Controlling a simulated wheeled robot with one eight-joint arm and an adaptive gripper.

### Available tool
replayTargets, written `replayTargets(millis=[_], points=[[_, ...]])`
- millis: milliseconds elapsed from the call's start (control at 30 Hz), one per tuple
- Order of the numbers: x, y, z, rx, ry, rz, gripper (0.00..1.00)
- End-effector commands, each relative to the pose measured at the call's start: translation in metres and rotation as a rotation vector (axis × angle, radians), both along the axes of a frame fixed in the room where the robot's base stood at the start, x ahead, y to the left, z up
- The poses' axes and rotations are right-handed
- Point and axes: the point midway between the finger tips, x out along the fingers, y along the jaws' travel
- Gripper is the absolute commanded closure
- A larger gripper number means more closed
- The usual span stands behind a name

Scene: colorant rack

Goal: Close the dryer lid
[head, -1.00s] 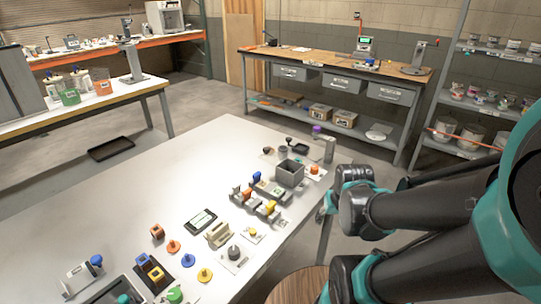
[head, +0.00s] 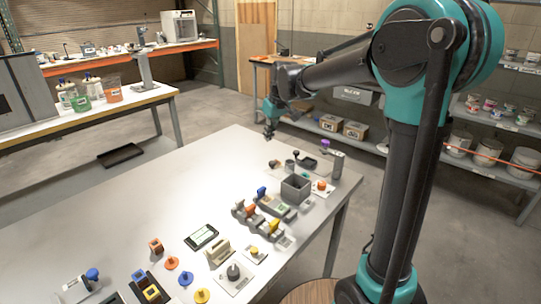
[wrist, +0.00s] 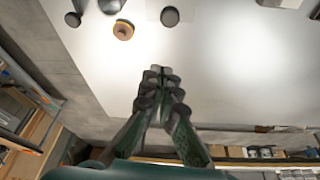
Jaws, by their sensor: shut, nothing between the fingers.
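I cannot tell for certain which thing is the dryer or its lid. A grey square box (head: 295,187) with an open top stands near the right edge of the grey table (head: 150,205); no lid is clear on it. My gripper (head: 270,133) is above the table's far end, beyond the box and apart from it. In the wrist view my gripper (wrist: 160,78) is shut, with its fingertips together and nothing between them. Below it is bare tabletop, with a round orange-brown piece (wrist: 123,30) and a dark round piece (wrist: 170,16) near the top edge.
A row of small coloured devices (head: 258,213) runs along the table's right side. A dark shallow tray (head: 305,161) and a grey post (head: 338,165) stand near the far right corner. The table's left middle is clear. Shelves with tubs (head: 488,152) stand at right.

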Motion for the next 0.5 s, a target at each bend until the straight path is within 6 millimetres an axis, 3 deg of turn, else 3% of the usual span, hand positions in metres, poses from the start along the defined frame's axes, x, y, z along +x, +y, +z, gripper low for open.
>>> replayTargets(millis=[167, 500], points=[[0.006, 0.009, -0.005, -0.001, 0.001, 0.015, 1.0], [0.02, 0.02, -0.06, 0.0, 0.0, 0.014, 1.0]])
